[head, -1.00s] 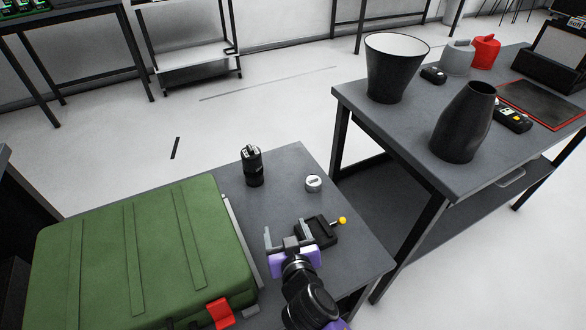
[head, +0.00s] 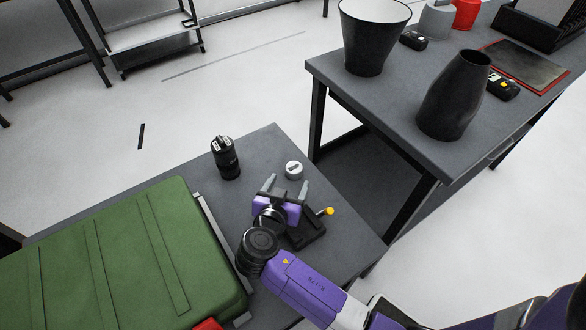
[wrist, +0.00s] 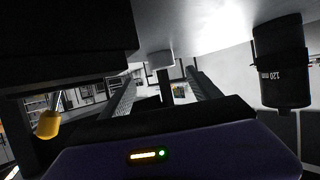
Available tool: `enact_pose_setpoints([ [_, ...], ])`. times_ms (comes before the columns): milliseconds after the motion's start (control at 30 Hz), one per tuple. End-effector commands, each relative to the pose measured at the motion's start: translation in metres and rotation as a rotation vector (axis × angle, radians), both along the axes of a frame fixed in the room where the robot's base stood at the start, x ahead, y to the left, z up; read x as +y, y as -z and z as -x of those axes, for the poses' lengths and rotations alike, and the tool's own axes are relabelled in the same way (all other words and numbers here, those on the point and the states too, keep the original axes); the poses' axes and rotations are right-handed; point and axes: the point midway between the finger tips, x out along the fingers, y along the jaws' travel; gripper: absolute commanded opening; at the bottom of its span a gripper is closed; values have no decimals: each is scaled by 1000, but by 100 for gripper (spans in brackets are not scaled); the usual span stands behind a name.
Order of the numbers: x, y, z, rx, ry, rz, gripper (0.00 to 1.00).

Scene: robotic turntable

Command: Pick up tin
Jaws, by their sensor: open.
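The tin (head: 293,170) is a small, round, silver-white can. It stands on the grey table near its far right edge. My gripper (head: 287,186) is open and empty, just on the near side of the tin, with its fingers pointing toward it. A gap between fingertips and tin appears to remain, though its size is hard to judge. In the wrist view, a small pale cylinder (wrist: 160,58), apparently the tin, shows beyond and between the fingers (wrist: 162,80). That view appears upside down.
A black vise (head: 308,232) with a yellow knob (head: 330,211) sits close beside my gripper. A black cylinder (head: 226,160) stands left of the tin; it also shows in the wrist view (wrist: 283,65). A green case (head: 120,255) fills the table's left. A higher table (head: 395,130) stands right.

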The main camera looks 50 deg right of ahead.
Motion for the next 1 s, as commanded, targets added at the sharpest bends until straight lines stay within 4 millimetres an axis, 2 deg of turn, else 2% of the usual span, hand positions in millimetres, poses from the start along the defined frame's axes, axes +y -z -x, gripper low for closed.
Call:
enact_pose_setpoints([
  [533, -53, 23, -31, 0, 0, 0, 72],
  [867, -60, 26, -34, 0, -1, -1, 72],
  [1000, -60, 26, -34, 0, -2, -1, 48],
])
